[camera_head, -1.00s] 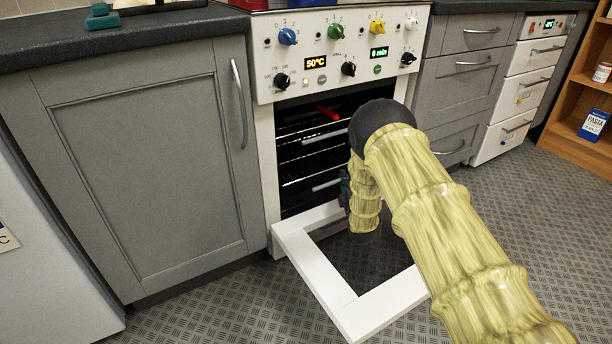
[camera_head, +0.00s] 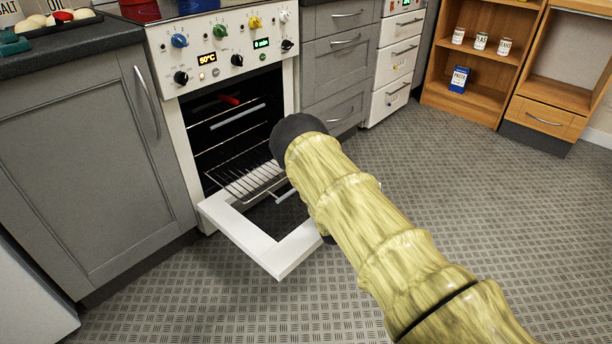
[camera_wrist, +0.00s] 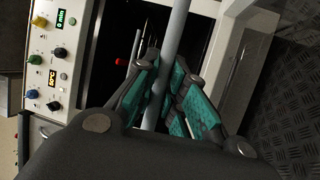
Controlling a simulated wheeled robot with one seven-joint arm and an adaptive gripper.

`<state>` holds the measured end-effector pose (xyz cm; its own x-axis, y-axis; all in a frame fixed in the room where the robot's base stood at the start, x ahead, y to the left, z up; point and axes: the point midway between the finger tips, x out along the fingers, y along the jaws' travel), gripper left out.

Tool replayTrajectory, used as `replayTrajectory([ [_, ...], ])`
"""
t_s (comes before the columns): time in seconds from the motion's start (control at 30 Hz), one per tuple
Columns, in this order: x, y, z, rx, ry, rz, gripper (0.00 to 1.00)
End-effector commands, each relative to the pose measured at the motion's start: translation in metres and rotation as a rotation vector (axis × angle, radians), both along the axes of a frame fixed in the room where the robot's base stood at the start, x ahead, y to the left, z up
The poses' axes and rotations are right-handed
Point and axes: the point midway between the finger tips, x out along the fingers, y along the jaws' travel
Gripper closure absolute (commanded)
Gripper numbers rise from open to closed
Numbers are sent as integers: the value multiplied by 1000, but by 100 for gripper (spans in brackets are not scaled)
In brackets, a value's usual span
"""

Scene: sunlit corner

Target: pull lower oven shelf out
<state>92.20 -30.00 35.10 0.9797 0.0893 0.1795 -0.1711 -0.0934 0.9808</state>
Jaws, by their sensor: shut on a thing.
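The oven (camera_head: 216,27) has its white-framed door (camera_head: 248,240) folded down open. The lower oven shelf (camera_head: 245,182), a wire rack, sticks partly out over the open door. Its grey bar handle (camera_head: 287,195) shows at its front, partly behind my arm. In the wrist view, my gripper (camera_wrist: 168,82) with teal finger pads is shut on the grey bar handle (camera_wrist: 177,35), which runs between the fingers. In the head view my gripper is hidden behind my arm. An upper shelf with its own grey handle (camera_head: 238,117) stays inside the oven, with a red object (camera_head: 229,99) above it.
Grey cabinets stand left (camera_head: 85,170) and right (camera_head: 337,60) of the oven. White drawers (camera_head: 398,50) and a wooden shelf unit (camera_head: 480,60) with cans are further right. The patterned floor (camera_head: 480,200) in front is clear.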

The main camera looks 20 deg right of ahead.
Motion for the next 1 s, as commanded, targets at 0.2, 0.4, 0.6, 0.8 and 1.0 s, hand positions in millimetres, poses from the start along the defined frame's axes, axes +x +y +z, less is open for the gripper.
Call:
replayTrajectory([
  [0.2, -3, 6, 1, -3, -1, 11, 100],
  [0.4, -2, 9, 1, -4, -1, 15, 100],
  [0.6, -2, 9, 1, -4, -1, 15, 79],
  [0.8, -2, 11, 1, -2, -2, 18, 65],
  [1.0, -3, 11, 1, -2, -2, 18, 65],
])
